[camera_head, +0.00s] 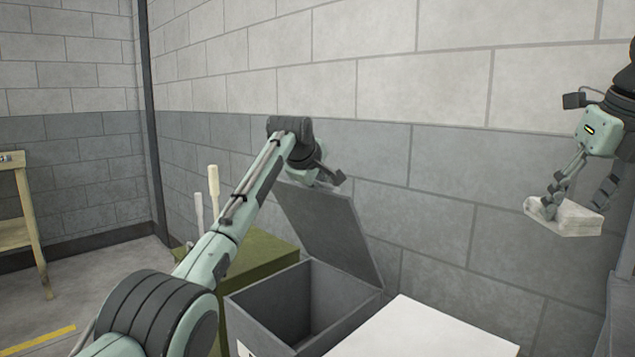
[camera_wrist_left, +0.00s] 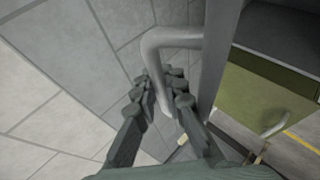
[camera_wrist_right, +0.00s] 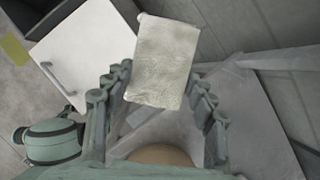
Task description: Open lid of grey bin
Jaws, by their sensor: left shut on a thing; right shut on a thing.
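The grey bin (camera_head: 262,308) stands against the wall. Its lid (camera_head: 335,235) is raised, leaning back near the wall, and the dark inside shows. My left gripper (camera_head: 328,180) is at the top of the lid, partly hidden behind its edge. In the left wrist view the gripper (camera_wrist_left: 168,105) is shut on the lid's pale bar handle (camera_wrist_left: 172,40), with the lid edge-on beside it. My right gripper (camera_head: 575,190) is raised at the right, shut on a crumpled whitish cloth-like pack (camera_head: 570,217). The pack also shows in the right wrist view (camera_wrist_right: 163,60).
A green bin (camera_head: 262,250) stands left of the grey bin, partly behind my left arm. A white-lidded bin (camera_head: 425,330) stands right of it; its lid handle shows in the right wrist view (camera_wrist_right: 58,78). A wooden table (camera_head: 18,215) is at the far left. Floor at left is open.

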